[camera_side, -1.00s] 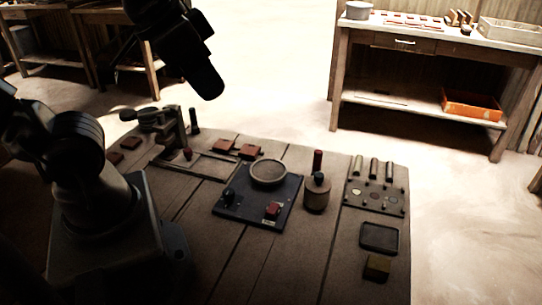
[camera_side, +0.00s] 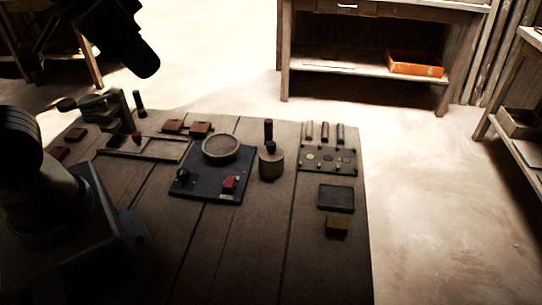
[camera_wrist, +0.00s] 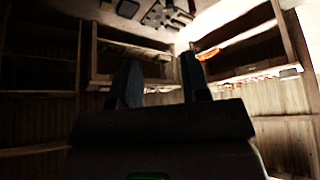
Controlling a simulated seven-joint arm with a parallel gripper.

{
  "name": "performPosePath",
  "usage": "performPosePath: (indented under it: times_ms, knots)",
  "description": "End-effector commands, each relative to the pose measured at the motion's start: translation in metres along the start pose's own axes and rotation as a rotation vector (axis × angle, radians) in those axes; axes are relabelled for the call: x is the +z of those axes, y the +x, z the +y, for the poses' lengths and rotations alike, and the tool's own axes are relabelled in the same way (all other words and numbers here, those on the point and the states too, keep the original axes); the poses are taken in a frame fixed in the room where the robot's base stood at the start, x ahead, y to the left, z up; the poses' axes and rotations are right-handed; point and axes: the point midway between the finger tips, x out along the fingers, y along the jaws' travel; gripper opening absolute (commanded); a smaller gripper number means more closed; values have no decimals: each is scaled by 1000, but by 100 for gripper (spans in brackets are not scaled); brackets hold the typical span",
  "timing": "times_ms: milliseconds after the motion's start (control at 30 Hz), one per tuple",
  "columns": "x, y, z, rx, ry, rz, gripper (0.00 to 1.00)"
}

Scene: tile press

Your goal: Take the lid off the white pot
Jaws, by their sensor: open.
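A small round pot (camera_side: 271,165) stands on the work table, right of the round dish. In the side view my dark arm end (camera_side: 143,62) is high at the upper left, well away from the pot.
A dark blue board (camera_side: 205,190) with a round dish (camera_side: 221,147) and red block (camera_side: 229,183) lies left of the pot. A dark upright rod with a red top (camera_side: 268,130) stands just behind it. A pegged plate (camera_side: 328,158) lies right.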

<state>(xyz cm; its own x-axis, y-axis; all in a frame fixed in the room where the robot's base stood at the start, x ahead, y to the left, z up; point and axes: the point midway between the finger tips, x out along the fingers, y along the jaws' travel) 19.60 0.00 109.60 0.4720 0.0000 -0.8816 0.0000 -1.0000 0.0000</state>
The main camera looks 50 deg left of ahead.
Motion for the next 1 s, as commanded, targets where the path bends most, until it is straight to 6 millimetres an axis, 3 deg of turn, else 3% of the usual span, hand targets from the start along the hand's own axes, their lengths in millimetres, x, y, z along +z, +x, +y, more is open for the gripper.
performPosePath:
  times_ms: [400, 467, 733, 900, 1000]
  knots:
    - [0, 0, 0, 0, 0, 0, 43]
    - [0, 0, 0, 0, 0, 0, 54]
    - [0, 0, 0, -1, -1, -3, 54]
    - [1, 20, -2, -6, -8, -99, 54]
    - [-10, 38, -3, -11, -9, -185, 54]
